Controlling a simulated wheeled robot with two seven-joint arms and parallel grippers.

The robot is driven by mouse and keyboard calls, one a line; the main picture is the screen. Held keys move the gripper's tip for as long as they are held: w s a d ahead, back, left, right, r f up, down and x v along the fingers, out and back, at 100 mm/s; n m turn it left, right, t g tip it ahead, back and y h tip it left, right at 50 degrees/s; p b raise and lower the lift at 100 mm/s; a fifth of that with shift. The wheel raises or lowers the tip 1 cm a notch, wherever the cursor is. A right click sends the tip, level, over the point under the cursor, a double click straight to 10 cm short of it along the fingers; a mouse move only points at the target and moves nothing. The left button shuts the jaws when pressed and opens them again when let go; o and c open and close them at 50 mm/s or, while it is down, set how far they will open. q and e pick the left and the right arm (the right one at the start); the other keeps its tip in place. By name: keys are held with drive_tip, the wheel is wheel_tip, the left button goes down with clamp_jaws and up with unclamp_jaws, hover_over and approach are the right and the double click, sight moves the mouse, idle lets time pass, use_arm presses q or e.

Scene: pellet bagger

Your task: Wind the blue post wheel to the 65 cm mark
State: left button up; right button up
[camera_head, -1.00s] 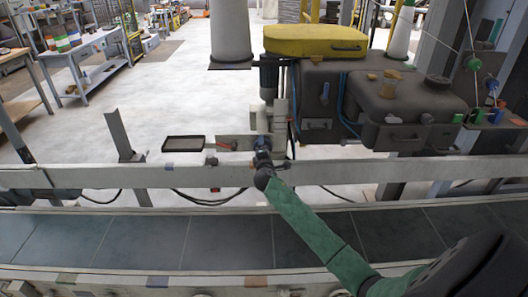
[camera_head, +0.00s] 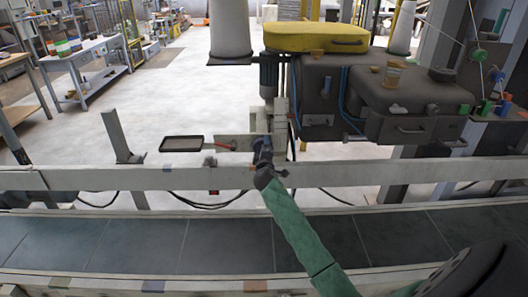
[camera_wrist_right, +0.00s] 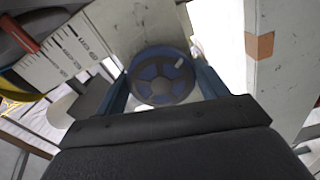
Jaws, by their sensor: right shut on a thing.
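The post wheel (camera_wrist_right: 163,76) shows in the right wrist view as a dark round hub with blue segments and a small pale peg near its upper right. My right gripper (camera_wrist_right: 165,82) has its blue fingers on either side of the wheel and is shut on it. In the head view the right gripper (camera_head: 262,143) is at the post behind the rail and hides the wheel. A white scale (camera_wrist_right: 62,55) with black marks and "cm" lies at upper left in the wrist view. Its reading is unclear. A red pointer-like piece (camera_wrist_right: 22,36) is near it. My left gripper is out of view.
A pale rail (camera_head: 110,179) runs across in front of the post, with a dark conveyor belt (camera_head: 150,243) nearer me. A small dark tray (camera_head: 182,144) sits left of the post. A dark machine (camera_head: 415,105) and a yellow lid (camera_head: 315,38) stand right and behind.

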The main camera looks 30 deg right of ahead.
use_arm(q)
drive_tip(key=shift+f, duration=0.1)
use_arm(e)
drive_tip(key=shift+f, duration=0.1)
drive_tip(key=o, duration=1)
drive_tip(key=shift+s, duration=0.1)
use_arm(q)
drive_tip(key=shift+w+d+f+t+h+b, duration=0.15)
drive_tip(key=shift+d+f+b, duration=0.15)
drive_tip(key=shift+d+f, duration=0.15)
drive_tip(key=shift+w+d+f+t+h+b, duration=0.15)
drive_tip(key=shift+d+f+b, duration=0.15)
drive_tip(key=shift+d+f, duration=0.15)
use_arm(e)
drive_tip(key=shift+v, duration=3.85)
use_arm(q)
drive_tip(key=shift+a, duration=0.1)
